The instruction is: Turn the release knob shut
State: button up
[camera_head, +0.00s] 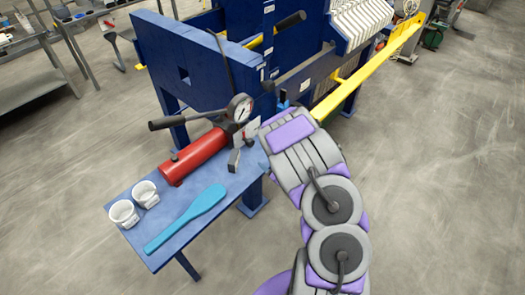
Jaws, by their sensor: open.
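The red hand pump cylinder (195,156) lies on a blue bench, with a round dial gauge (240,107) and a long black lever (187,119) at its far end. My purple and grey arm reaches up from the bottom right to the pump's right end. My gripper (242,151) is low beside the pump; two small dark grey pieces there look like its open fingers, with a gap between them. The rest of the gripper is hidden behind my wrist. I cannot make out the release knob, nor whether the gripper touches it.
Two white cups (134,203) and a light blue paddle (187,218) lie on the blue bench (175,205). The blue press frame (195,60) stands behind, with a yellow bar (375,65) running to the upper right. Grey floor at the right is clear.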

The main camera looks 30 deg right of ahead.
jog(key=shift+p+v, duration=2.15)
jog(key=shift+p, duration=0.2)
jog(key=d+r+m+g+h, duration=0.1)
jog(key=d+r+g+h, duration=0.3)
jog(key=r+g, duration=0.15)
jog(key=s+a+r+m+g+h+b, duration=0.1)
jog(key=s+a+r+m+g, duration=0.2)
jog(key=r, duration=0.4)
jog(key=s+a+r+g+y, duration=0.1)
jog(key=s+a+r+g, duration=0.1)
jog(key=s+a+r, duration=0.2)
jog(key=s+a+r+m+g+y, duration=0.1)
jog(key=s+a+r+g, duration=0.2)
jog(key=s+a, duration=0.7)
jog(key=s+a+r+m+g+y+b, duration=0.1)
jog(key=s+a+r, duration=0.4)
jog(key=s, duration=1.1)
jog(key=shift+a+r+g+y, duration=0.4)
jog(key=shift+a+g+y, duration=0.2)
jog(key=shift+a+g, duration=0.45)
